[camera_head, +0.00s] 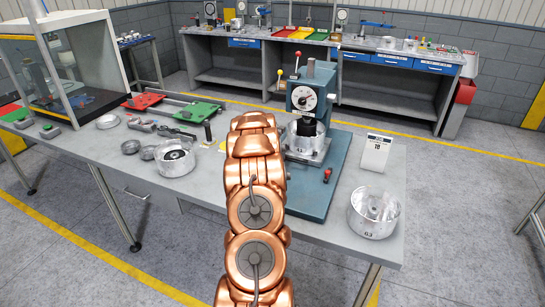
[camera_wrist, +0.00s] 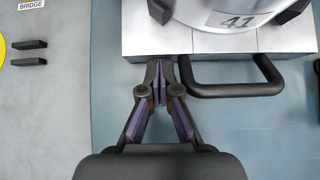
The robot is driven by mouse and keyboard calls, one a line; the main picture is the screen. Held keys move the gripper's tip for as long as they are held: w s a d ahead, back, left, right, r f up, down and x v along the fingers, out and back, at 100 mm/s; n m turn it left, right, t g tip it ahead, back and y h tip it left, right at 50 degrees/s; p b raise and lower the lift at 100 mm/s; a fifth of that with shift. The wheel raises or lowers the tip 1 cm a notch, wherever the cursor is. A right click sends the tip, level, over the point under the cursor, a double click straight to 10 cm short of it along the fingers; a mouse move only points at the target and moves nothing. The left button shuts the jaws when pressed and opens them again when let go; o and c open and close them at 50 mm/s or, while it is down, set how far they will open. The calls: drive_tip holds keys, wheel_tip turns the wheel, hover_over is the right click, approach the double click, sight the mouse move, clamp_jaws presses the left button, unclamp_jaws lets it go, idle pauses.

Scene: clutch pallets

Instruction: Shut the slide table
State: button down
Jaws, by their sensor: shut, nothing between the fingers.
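The slide table (camera_wrist: 155,38) is a silver plate with a black bar handle (camera_wrist: 235,92) on its front edge. A round metal part marked 41 (camera_wrist: 235,15) sits on it. In the head view the slide table (camera_head: 316,157) is under the blue press (camera_head: 308,92), partly hidden by my arm. My gripper (camera_wrist: 160,72) is shut and empty, its fingertips at the plate's front edge, just left of the handle. I cannot tell whether they touch it. The gripper is hidden in the head view.
The press stands on a blue base plate (camera_head: 325,190). Small dishes, tools and a glass-fronted cabinet (camera_head: 70,60) are on the left. A second bench (camera_head: 380,55) is behind.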

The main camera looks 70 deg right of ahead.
drive_tip(key=shift+w+d+r, duration=0.15)
drive_tip(key=shift+d+r, duration=0.2)
drive_tip(key=shift+r, duration=0.15)
drive_tip(key=shift+a+f+b, duration=0.1)
drive_tip(key=shift+b, duration=0.25)
drive_tip(key=shift+a+b, duration=0.1)
drive_tip(key=shift+b, duration=0.2)
drive_tip(key=shift+a+f+b, duration=0.2)
drive_tip(key=shift+a+b, duration=0.35)
drive_tip(key=shift+b, duration=0.05)
drive_tip(key=shift+a+f+b, duration=0.2)
drive_tip(key=shift+a+b, duration=0.3)
drive_tip(key=shift+b, duration=0.05)
drive_tip(key=shift+a+b, duration=0.7)
drive_tip(key=shift+a, duration=0.05)
drive_tip(key=shift+b+v, duration=0.95)
drive_tip(key=shift+v, duration=4.25)
drive_tip(key=shift+a+f, duration=0.1)
drive_tip(key=shift+a, duration=0.1)
